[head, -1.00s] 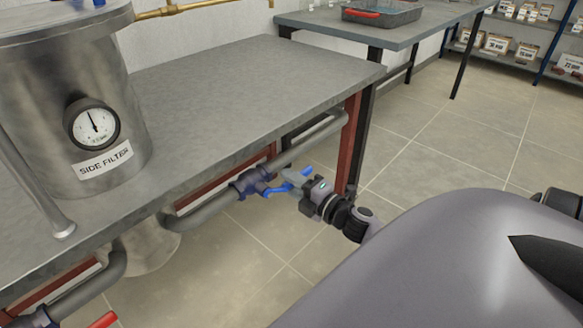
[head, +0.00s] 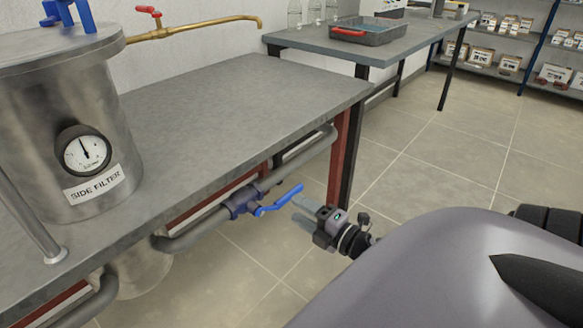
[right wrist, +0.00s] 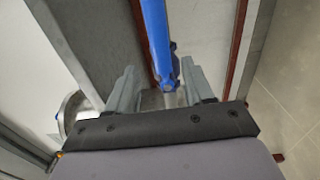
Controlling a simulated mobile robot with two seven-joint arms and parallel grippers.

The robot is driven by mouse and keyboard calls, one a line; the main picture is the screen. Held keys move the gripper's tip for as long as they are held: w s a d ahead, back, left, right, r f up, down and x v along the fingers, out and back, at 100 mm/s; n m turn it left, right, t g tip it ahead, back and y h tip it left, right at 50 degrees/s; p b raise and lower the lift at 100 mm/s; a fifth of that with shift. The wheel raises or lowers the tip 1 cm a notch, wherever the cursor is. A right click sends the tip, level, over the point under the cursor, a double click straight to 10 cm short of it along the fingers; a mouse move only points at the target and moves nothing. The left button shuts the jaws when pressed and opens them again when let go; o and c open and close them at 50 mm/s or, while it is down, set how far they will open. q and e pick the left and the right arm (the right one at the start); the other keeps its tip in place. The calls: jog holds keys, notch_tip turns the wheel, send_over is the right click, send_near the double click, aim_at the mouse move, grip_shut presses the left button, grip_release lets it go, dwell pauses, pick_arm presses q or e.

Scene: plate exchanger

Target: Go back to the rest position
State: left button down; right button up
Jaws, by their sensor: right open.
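My right gripper (head: 304,212) is open and empty beside the blue-handled valve under the bench edge. The blue lever (head: 281,201) sticks out to the right from the valve body (head: 243,202), and a small gap separates its end from my fingertips. In the right wrist view the blue lever (right wrist: 158,45) runs from the top edge down to between my two open fingers (right wrist: 155,90), without visible contact. My left gripper is not in view.
The grey bench (head: 225,115) carries a steel side filter (head: 75,120) with a gauge. A second table (head: 410,45) holds a tray (head: 365,35). Shelves with boxes stand far right. The tiled floor (head: 425,170) right of the bench is clear.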

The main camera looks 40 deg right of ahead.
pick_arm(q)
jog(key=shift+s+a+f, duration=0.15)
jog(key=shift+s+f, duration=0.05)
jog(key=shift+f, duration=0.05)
pick_arm(e)
jog(key=shift+s, duration=0.55)
